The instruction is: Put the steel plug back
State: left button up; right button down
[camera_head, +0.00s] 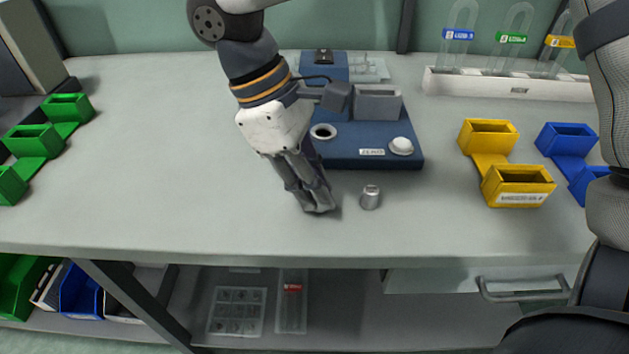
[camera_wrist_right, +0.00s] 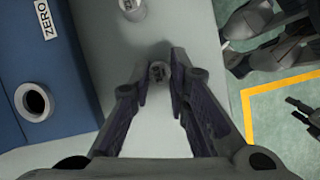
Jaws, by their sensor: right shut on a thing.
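My right gripper (camera_head: 318,207) points down close above the table, left of a small steel cylinder (camera_head: 370,197) standing upright there. In the right wrist view the gripper (camera_wrist_right: 163,62) is shut on a small grey steel plug (camera_wrist_right: 158,73) with a dark mark on its end. The head view hides this plug behind the fingers. The standing cylinder also shows at the top of the right wrist view (camera_wrist_right: 132,8). The blue device (camera_head: 368,158) has a round, pale-rimmed hole (camera_head: 323,131); the hole also shows in the right wrist view (camera_wrist_right: 36,102). My left gripper is not in view.
The blue device carries a grey block (camera_head: 378,104) and a white knob (camera_head: 401,147). Yellow bins (camera_head: 518,187) and blue bins (camera_head: 566,140) stand right, green bins (camera_head: 34,139) left. A white tube rack (camera_head: 519,88) stands behind. The table's front left is clear.

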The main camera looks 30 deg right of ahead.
jog(key=shift+f, duration=0.15)
jog(key=c, duration=1.5)
grip_release()
jog(key=shift+f, duration=0.1)
jog(key=shift+c, duration=0.2)
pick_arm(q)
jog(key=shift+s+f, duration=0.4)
pick_arm(e)
jog(key=v, duration=1.2)
jog(key=shift+r, duration=0.2)
